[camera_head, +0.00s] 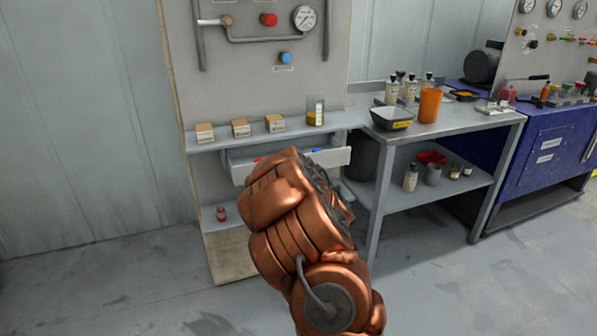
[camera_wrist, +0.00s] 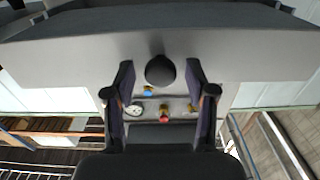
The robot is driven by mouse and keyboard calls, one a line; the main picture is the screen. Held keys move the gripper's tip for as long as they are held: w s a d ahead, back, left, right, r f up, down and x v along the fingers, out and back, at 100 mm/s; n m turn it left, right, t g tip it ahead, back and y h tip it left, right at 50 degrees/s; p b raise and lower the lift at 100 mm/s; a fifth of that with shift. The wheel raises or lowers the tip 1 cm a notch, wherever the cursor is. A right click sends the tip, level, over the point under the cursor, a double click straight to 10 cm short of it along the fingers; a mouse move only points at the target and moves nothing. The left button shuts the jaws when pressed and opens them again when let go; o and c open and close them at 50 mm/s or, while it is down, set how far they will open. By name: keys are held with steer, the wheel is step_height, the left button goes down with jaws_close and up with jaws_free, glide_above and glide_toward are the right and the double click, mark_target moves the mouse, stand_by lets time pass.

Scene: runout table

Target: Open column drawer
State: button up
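The column drawer (camera_head: 337,157) sits under the shelf of the grey column panel in the head view. It stands partly out, with its inside and a few small blue and red items showing. My copper-coloured arm hides part of its front. In the wrist view the grey drawer front (camera_wrist: 70,62) spans the picture, with a round black knob (camera_wrist: 160,70) on it. My gripper (camera_wrist: 160,82) has one finger on each side of the knob, with a visible gap on both sides. It is open and holds nothing. The head view does not show the fingers.
The shelf (camera_head: 210,143) above the drawer holds small boxes (camera_head: 240,128) and a jar (camera_head: 315,111). A metal table (camera_head: 460,122) with bottles, a tray and an orange cup (camera_head: 429,105) stands close on the right. The floor at left (camera_head: 90,285) is clear.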

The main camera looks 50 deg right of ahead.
steer(key=v, duration=0.7)
steer(key=shift+s, duration=0.2)
stand_by(0.4)
steer(key=shift+a, duration=0.15)
stand_by(0.5)
